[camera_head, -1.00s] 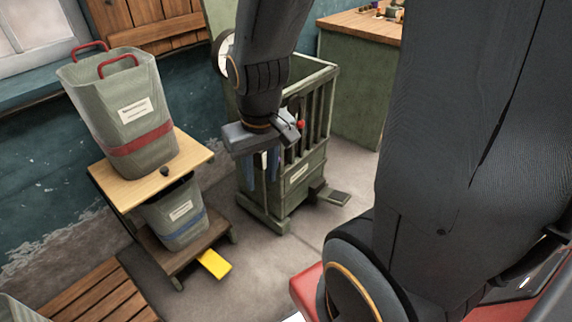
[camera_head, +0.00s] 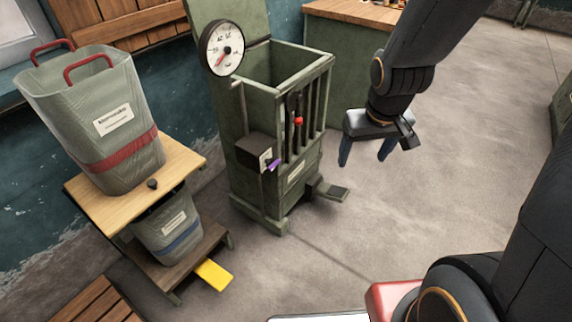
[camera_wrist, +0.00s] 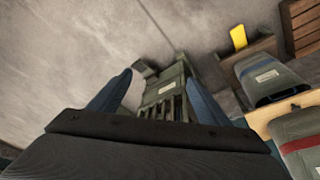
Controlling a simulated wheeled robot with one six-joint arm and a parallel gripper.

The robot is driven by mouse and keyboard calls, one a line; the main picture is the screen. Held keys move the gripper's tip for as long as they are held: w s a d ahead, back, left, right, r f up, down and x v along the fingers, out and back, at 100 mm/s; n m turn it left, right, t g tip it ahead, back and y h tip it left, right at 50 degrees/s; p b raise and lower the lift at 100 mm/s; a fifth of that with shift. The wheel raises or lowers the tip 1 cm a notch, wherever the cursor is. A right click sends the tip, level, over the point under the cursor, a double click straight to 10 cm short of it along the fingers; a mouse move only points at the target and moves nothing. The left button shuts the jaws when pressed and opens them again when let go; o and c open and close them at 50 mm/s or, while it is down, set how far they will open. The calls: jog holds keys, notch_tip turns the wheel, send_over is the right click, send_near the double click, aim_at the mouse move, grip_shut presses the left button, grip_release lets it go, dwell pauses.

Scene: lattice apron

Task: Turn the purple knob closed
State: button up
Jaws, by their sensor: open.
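The purple knob (camera_head: 273,165) sits on the front of a dark box (camera_head: 255,151) with a pale plate, fixed to the left front of a green slatted cabinet (camera_head: 296,175). The knob looks small and tilted; its exact setting cannot be told. My gripper (camera_head: 368,152) is open and empty, with blue fingers pointing down. It hangs to the right of the cabinet, well apart from the knob. In the wrist view, the fingers of my gripper (camera_wrist: 157,92) are spread with the cabinet (camera_wrist: 166,97) beyond them. I cannot make out the knob there.
A round dial (camera_head: 222,48) stands on the cabinet's upper left. A red knob (camera_head: 299,121) shows on its slats and a pedal (camera_head: 331,191) at its foot. Left is a wooden stand (camera_head: 92,214) with two bins and a yellow pedal (camera_head: 213,274). Floor at right is clear.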

jog(key=w+a+f+n+t+y+b, duration=0.1)
jog(key=w+f+n+t+b, duration=0.1)
jog(key=w+f, duration=0.4)
jog(key=w+f+n+t+b, duration=0.15)
jog(key=w+f, duration=0.25)
jog(key=w, duration=0.5)
jog(key=n+t+y+b, duration=0.4)
jog(key=y+b, duration=0.3)
send_near(276, 165)
jog(key=w+d+r, duration=0.1)
jog(key=w+d, duration=0.4)
jog(key=w, duration=0.1)
jog(key=s+a+f+n+y+b, duration=0.2)
jog(key=s+a+f+y+b, duration=0.15)
jog(key=a+f+y, duration=0.2)
jog(key=shift+t+y, duration=0.25)
jog(key=shift+y, duration=0.2)
jog(key=shift+w+d+r+x, duration=0.1)
jog(key=shift+w+x, duration=0.05)
jog(key=shift+x, duration=1.75)
jog(key=shift+w+d+r+x, duration=0.1)
jog(key=shift+r+x, duration=0.05)
jog(key=shift+x, duration=1.75)
jog(key=c, duration=1.1)
jog(key=shift+o, duration=0.2)
